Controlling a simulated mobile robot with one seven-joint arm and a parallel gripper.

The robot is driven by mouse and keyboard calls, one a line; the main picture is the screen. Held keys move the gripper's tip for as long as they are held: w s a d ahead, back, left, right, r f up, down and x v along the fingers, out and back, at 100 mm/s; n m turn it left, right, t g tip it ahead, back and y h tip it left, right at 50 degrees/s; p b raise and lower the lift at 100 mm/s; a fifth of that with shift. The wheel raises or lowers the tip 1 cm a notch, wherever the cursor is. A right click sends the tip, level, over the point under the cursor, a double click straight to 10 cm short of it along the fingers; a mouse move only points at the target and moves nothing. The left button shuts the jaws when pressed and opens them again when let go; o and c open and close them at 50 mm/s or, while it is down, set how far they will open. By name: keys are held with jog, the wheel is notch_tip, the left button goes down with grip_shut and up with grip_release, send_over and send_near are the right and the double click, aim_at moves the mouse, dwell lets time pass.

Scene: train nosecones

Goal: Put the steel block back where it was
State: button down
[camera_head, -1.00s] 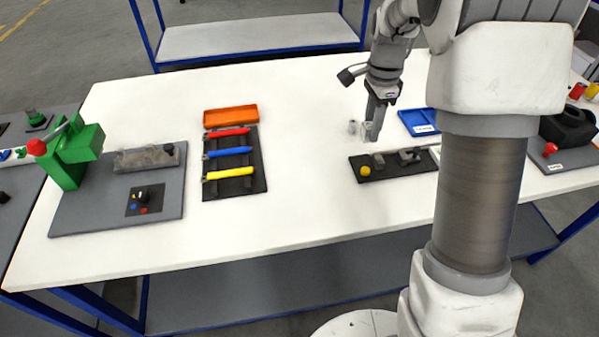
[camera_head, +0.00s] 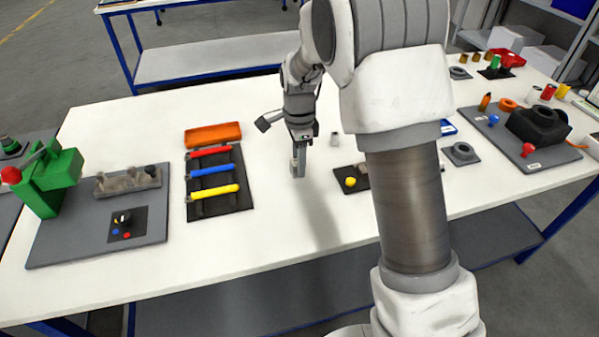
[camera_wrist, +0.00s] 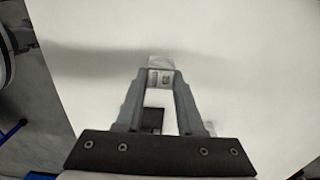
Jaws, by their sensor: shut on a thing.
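My gripper (camera_head: 298,170) hangs above the white table, between the tool rack and the dark fixture plate. It is shut on a small grey steel block, seen between the fingertips in the wrist view (camera_wrist: 160,64). In the head view the block (camera_head: 295,167) is small and partly covered by the fingers. A second small grey metal piece (camera_head: 334,139) stands on the table right of my gripper. Which place the block came from does not show.
A black rack (camera_head: 215,205) with red, blue and yellow handled tools lies left, below an orange tray (camera_head: 213,134). A grey base with a green press (camera_head: 55,180) is farther left. The dark plate with a yellow knob (camera_head: 350,182) is partly hidden by my arm. Table in front is clear.

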jog(key=shift+f, duration=1.8)
jog(key=shift+f, duration=0.15)
jog(key=c, duration=0.5)
grip_release()
